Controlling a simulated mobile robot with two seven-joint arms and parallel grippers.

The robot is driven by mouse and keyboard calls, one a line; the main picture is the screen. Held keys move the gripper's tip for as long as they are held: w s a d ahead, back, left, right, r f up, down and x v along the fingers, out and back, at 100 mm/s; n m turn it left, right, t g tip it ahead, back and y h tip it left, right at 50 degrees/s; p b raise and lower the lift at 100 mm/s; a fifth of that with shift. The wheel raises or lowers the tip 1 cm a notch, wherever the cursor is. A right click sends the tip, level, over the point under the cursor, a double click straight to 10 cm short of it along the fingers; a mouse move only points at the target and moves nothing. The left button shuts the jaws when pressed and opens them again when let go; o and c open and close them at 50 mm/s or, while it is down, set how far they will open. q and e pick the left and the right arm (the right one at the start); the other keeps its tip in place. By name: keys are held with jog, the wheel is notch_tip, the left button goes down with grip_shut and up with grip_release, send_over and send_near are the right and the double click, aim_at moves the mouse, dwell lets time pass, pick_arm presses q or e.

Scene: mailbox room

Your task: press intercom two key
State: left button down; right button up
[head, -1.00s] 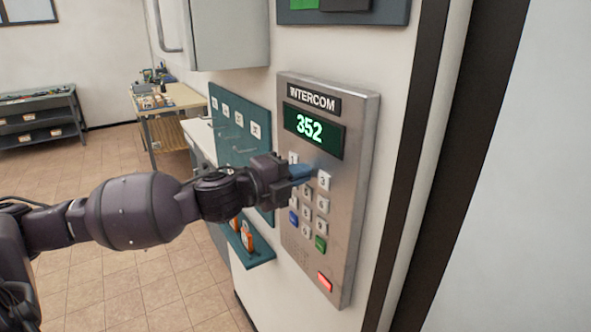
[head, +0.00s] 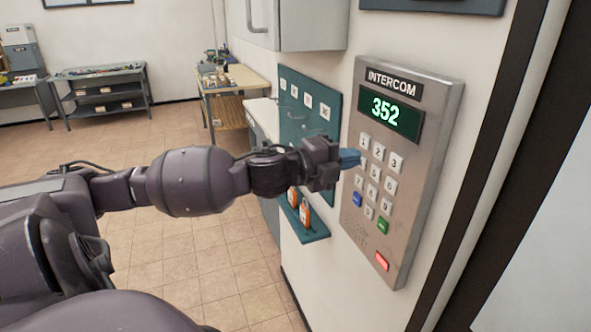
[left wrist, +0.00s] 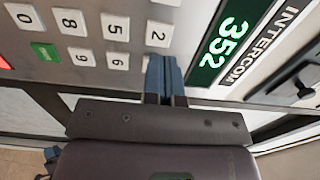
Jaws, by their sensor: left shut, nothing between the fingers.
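The intercom (head: 405,165) is a grey metal wall panel with a green display (head: 391,117) reading 352 and white number keys. The two key (head: 378,151) is in the top row's middle, in plain sight; it also shows in the left wrist view (left wrist: 159,34). My left gripper (head: 350,158) is shut and empty, its blue fingertips in front of the panel's left side, just left of the four key in the head view. In the left wrist view the fingertips (left wrist: 164,66) lie below the two key and partly cover the three key. My right gripper is not in view.
Below the number keys are a blue key (head: 357,199), a green key (head: 382,225) and a lit red button (head: 381,261). A teal key board (head: 309,125) with orange-tagged items hangs left of the intercom. A grey wall cabinet (head: 310,25) is above it.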

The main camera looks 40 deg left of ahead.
pick_arm(q)
jog(key=b+v, duration=0.1)
jog(key=v, duration=0.7)
jog(key=shift+s+a, duration=0.15)
jog(key=shift+s, duration=0.15)
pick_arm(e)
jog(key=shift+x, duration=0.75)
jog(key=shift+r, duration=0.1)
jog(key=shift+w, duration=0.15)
pick_arm(q)
jog(key=shift+f, duration=0.1)
